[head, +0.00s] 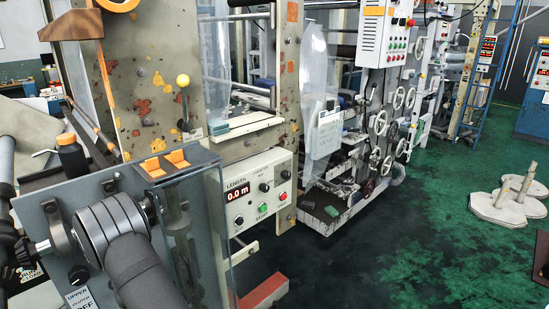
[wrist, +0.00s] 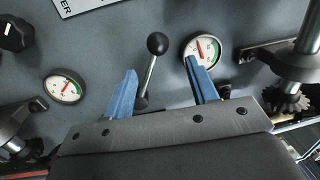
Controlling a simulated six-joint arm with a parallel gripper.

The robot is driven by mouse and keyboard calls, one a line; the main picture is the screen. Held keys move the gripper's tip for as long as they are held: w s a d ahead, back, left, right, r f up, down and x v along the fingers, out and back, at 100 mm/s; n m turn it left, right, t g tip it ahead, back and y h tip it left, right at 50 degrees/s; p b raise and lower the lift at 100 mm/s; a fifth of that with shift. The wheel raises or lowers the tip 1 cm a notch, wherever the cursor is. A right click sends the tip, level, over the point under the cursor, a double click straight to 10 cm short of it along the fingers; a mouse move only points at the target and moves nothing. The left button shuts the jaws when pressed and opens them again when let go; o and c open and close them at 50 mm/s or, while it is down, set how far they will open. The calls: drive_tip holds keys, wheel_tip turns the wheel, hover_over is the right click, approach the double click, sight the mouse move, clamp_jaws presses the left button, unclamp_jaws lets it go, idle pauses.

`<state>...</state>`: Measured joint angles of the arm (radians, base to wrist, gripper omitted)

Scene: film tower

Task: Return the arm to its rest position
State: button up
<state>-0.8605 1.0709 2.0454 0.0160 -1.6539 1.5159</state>
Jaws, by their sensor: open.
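My gripper (wrist: 160,66) shows in the wrist view with its two blue fingers spread apart and nothing held between them. A lever with a black ball knob (wrist: 157,43) stands in front of a grey panel (wrist: 110,40). Its knob lies beyond the fingertips in the picture, and its rod passes close to the left finger. I cannot tell whether they touch. In the head view the gripper's fingers cannot be made out.
In the wrist view, a left gauge (wrist: 64,87), a right gauge (wrist: 203,50), a black knob (wrist: 15,34) and a shaft with a gear (wrist: 290,98) surround the fingers. The head view shows a control box reading 0.0 m (head: 253,197), a black bottle (head: 71,156) and open green floor (head: 440,240).

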drive_tip(key=x, duration=0.9)
drive_tip(key=shift+w+a, duration=0.25)
drive_tip(key=shift+a, duration=0.05)
drive_tip(key=shift+s+d, duration=0.1)
drive_tip(key=v, duration=1.7)
drive_tip(key=x, duration=1.7)
drive_tip(key=shift+r, duration=0.1)
drive_tip(key=shift+a+f+n, duration=0.25)
drive_tip(key=shift+f+n, duration=0.05)
drive_tip(key=shift+f, duration=0.1)
drive_tip(key=shift+s+a+f+n, duration=0.15)
drive_tip(key=shift+s+f+n, duration=0.1)
drive_tip(key=shift+f+n, duration=0.3)
